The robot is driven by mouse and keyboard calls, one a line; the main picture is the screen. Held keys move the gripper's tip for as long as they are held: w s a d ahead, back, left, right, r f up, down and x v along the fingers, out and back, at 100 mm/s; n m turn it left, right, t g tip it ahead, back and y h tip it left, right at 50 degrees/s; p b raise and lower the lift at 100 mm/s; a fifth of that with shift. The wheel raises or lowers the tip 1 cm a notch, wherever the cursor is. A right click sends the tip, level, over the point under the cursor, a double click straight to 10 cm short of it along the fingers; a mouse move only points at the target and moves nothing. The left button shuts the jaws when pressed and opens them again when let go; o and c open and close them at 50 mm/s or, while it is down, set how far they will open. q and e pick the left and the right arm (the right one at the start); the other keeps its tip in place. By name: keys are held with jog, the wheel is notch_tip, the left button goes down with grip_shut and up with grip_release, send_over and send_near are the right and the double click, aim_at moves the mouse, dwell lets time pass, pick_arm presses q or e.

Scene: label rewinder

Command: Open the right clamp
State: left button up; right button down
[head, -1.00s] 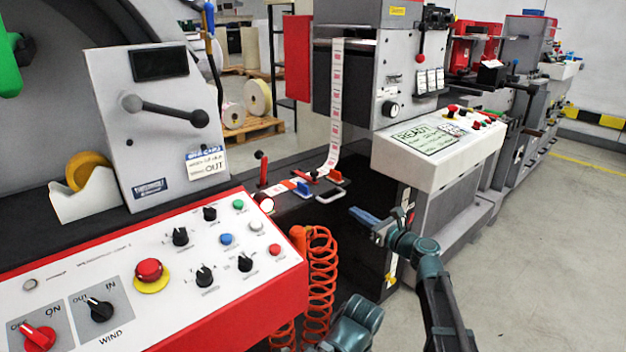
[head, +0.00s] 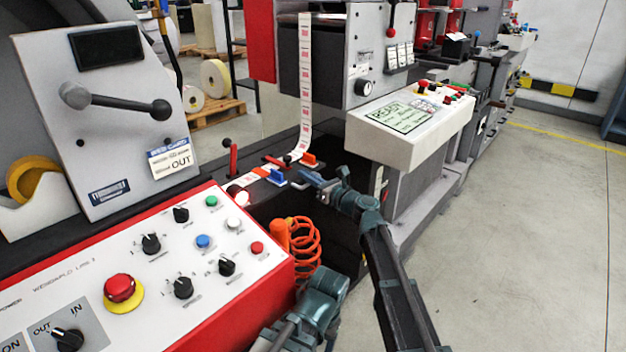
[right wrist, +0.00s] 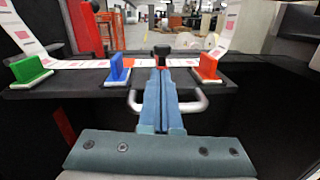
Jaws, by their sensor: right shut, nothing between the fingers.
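The right clamp (head: 287,160) has a black knob and a red arm lying low by the label web. In the right wrist view its black knob (right wrist: 161,52) shows just beyond my fingertips. The left clamp (head: 233,156) has its red lever standing upright. My right gripper (head: 308,178) is shut and empty at the front of the web table, beside the blue block. In the right wrist view its blue fingers (right wrist: 160,78) point at the knob; I cannot tell whether they touch it.
A blue block (right wrist: 117,67) and an orange block (right wrist: 208,66) flank my fingers; a green block (right wrist: 26,68) stands farther left. A metal handle (right wrist: 194,104) lies below the fingers. The control panel (head: 140,270) and orange coiled hose (head: 304,242) are nearby. Floor at right is clear.

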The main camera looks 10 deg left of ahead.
aim_at(288, 164)
jog(key=shift+x, duration=2.3)
